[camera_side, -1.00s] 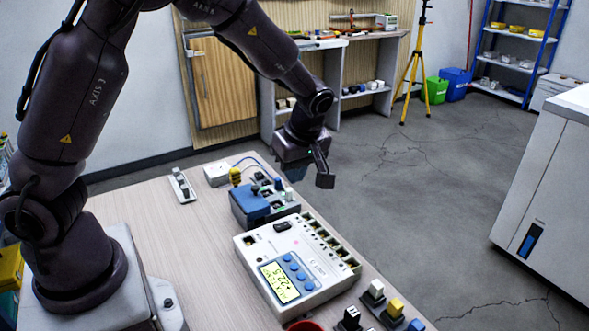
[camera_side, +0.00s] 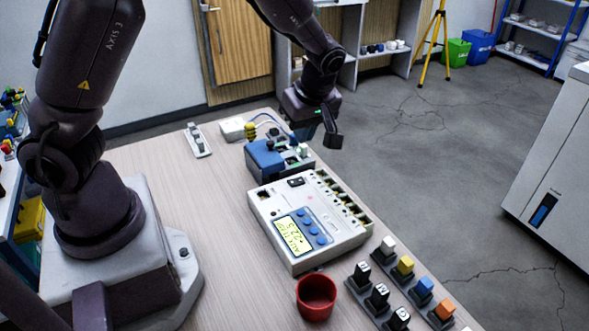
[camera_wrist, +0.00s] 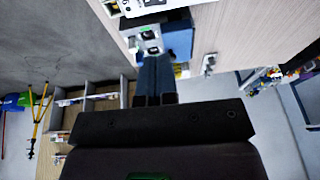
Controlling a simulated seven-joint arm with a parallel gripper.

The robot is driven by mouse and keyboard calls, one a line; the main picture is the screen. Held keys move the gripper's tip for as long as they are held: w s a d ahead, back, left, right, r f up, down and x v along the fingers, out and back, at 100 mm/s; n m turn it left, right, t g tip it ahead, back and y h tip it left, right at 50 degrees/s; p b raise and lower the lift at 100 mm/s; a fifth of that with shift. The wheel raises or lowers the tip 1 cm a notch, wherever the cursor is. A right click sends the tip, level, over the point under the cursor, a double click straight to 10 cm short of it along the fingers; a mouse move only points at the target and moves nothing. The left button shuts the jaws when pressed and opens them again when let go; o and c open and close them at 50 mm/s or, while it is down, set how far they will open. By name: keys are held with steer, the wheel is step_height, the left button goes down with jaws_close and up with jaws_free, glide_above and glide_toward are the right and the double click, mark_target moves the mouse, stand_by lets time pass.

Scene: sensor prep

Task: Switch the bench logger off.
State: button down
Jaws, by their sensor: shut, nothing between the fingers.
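The bench logger (camera_side: 355,238) is a white box on the table. Its yellow-green display (camera_side: 292,236) is lit with dark characters, beside several blue buttons. A black rocker switch (camera_side: 296,182) sits on its top near the back edge; its position is too small to read. A small pink light shows on top. My gripper (camera_side: 303,134) is shut and empty, above the far right part of the blue-and-grey device behind the logger, apart from the logger. In the wrist view the closed fingers (camera_wrist: 155,58) point toward that device, and a logger edge shows at the top.
The blue-and-grey device (camera_side: 262,160) stands just behind the logger. A red cup (camera_side: 316,298) stands in front, with several coloured-topped switch blocks (camera_side: 404,266) at the right table edge. A small switch strip (camera_side: 197,140) and a white box (camera_side: 232,128) lie at the back. The left-middle tabletop is clear.

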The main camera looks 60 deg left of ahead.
mark_target(292, 180)
steer(key=x, duration=1.1)
steer(key=shift+s+d+f, duration=0.1)
steer(key=shift+d, duration=0.3)
steer(key=shift+f, duration=0.5)
